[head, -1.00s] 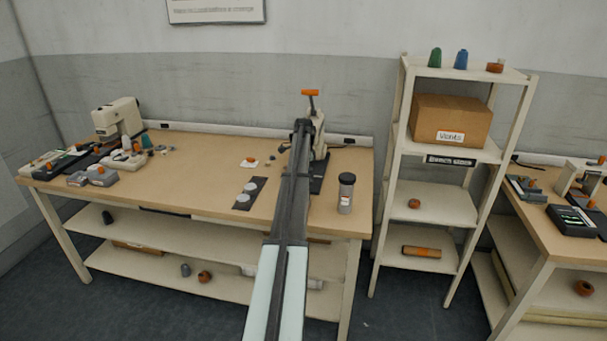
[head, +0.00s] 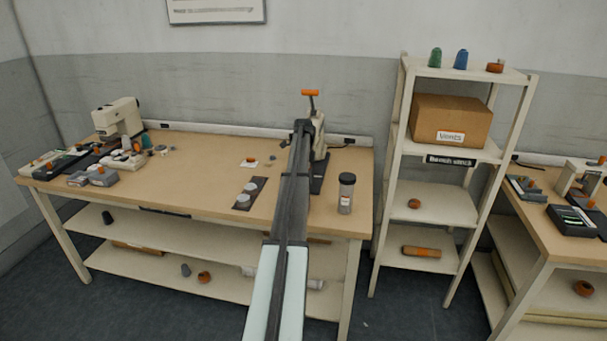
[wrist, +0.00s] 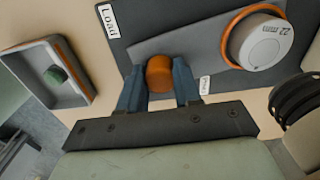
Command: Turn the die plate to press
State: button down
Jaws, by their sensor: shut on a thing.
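In the wrist view the die plate (wrist: 200,38) is a grey bar lying on a darker base (wrist: 142,14). An orange knob (wrist: 160,73) stands at its near edge. My gripper (wrist: 160,82) has its blue fingers shut on this knob, one on each side. A round grey die marked "22 mm" (wrist: 264,48) sits in an orange ring at the plate's right part. A "Load" label (wrist: 108,20) is at upper left; a partly covered label (wrist: 205,85) is by the right finger. In the head view the press (head: 319,130) with its orange handle (head: 310,92) stands behind my arm, which hides the plate.
A grey tray with a green piece (wrist: 56,74) lies left of the base in the wrist view. A dark ribbed round thing (wrist: 296,98) is at right. In the head view a dark-lidded jar (head: 346,193) stands right of my arm, and a dark strip with pale discs (head: 250,194) lies left.

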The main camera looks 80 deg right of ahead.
jog(key=shift+m, duration=1.2)
jog(key=c, duration=0.8)
grip_release()
jog(key=shift+r, duration=0.1)
notch_tip(320, 180, up, 14)
jog(key=shift+f, duration=0.2)
